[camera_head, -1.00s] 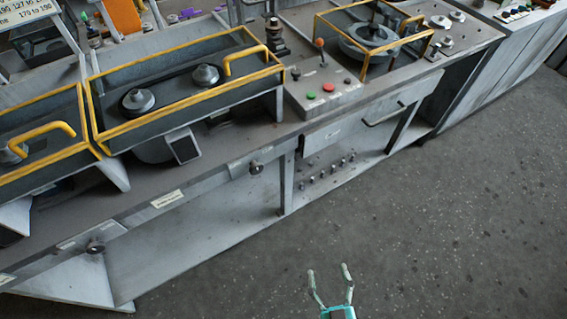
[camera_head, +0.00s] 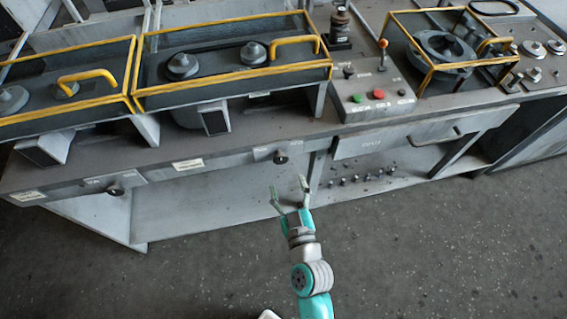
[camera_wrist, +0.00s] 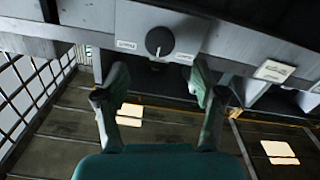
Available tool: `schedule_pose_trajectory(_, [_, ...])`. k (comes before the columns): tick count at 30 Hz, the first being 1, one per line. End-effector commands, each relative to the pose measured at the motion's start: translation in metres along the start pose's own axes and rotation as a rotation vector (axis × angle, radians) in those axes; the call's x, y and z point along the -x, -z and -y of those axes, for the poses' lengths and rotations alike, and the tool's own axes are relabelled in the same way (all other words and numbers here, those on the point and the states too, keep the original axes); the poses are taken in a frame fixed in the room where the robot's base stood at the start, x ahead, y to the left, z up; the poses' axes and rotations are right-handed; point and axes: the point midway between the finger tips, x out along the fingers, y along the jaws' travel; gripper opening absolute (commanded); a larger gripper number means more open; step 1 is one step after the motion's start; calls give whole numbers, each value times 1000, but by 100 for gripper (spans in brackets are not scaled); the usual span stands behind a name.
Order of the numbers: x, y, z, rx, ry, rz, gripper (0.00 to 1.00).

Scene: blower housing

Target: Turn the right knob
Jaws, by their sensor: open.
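The right knob (camera_head: 281,158) is a small dark round knob on the grey front rail of the bench. It also shows in the wrist view (camera_wrist: 159,42), upper middle, with a light pointer line and a pale label on each side. My gripper (camera_head: 290,183) is open and empty, in front of the rail and just below the right knob in the head view. In the wrist view its two fingers (camera_wrist: 155,88) are spread to either side below the knob and do not touch it. The left knob (camera_head: 115,190) sits further left on the same rail.
A control box (camera_head: 375,97) with green and red buttons stands on the bench right of the knob. A drawer handle (camera_head: 436,137) juts from the front further right. Yellow-railed guards (camera_head: 235,75) line the bench top. The floor (camera_head: 430,250) in front is clear.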

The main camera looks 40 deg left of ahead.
Motion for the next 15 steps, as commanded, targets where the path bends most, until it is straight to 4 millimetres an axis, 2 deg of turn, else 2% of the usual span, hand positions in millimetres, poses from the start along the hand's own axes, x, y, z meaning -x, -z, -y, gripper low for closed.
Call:
schedule_pose_trajectory(6, [-37, 0, 0, 0, 0, -1, 69])
schedule_pose_trajectory(15, [-66, 0, 0, -1, 0, 0, 69])
